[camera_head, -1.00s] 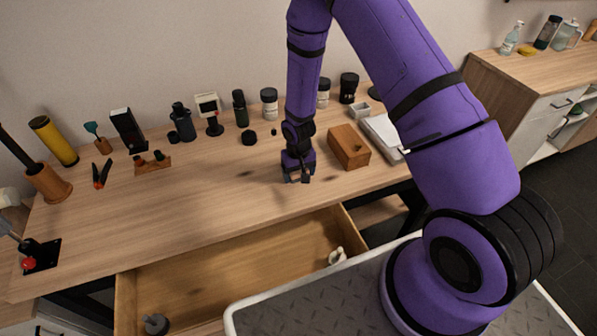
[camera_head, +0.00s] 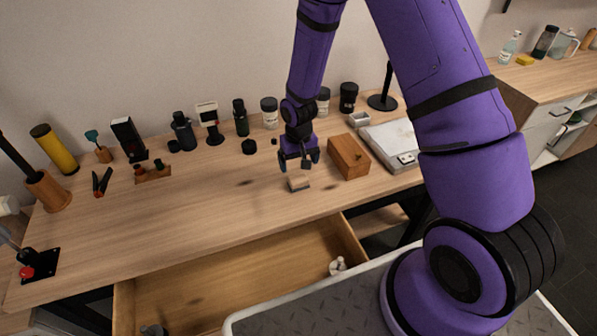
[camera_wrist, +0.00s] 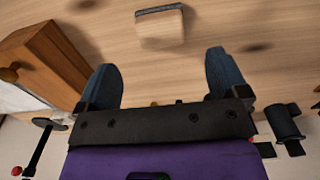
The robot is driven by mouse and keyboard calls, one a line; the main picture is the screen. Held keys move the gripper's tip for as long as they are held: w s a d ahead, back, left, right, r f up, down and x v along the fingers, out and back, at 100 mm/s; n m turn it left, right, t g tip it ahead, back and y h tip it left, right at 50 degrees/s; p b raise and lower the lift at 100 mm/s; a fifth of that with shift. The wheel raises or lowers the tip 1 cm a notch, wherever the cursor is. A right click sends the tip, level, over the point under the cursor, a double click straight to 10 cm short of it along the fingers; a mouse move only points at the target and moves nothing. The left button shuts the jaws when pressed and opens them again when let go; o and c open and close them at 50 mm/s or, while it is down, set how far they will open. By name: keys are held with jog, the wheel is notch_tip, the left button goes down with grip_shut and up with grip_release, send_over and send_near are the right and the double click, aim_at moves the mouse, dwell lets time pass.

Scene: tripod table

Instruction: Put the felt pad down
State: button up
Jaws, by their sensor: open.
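The felt pad (camera_head: 298,183) is a small light block with a dark edge. It lies on the wooden table (camera_head: 220,205), near the front edge above the open drawer. In the wrist view the pad (camera_wrist: 161,28) shows beyond my fingertips, with wood grain around it. My gripper (camera_head: 300,166) is open and empty, just above and behind the pad. In the wrist view my gripper's two dark fingers (camera_wrist: 164,75) stand wide apart, with nothing between them and a gap to the pad.
A wooden box (camera_head: 348,156) stands close to the right of my gripper. A white scale-like device (camera_head: 391,143) lies further right. Bottles and jars line the back. The drawer (camera_head: 240,268) is pulled open in front. The table left of the pad is clear.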

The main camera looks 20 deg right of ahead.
jog(key=shift+r, duration=1.75)
notch_tip(320, 180, up, 13)
jog(key=t, duration=0.1)
send_over(298, 178)
jog(key=s+d, duration=0.2)
jog(key=s+d+r+t, duration=0.15)
jog(key=s+r, duration=0.35)
jog(key=r, duration=0.6)
jog(key=s+d+r+t, duration=0.1)
jog(key=s+r, duration=0.6)
jog(key=s, duration=0.3)
jog(key=s+d+r+t, duration=0.1)
jog(key=s+d+r, duration=0.1)
jog(key=s+r, duration=0.5)
jog(key=s, duration=0.4)
jog(key=shift+d+r+t, duration=0.25)
jog(key=shift+r+t, duration=0.1)
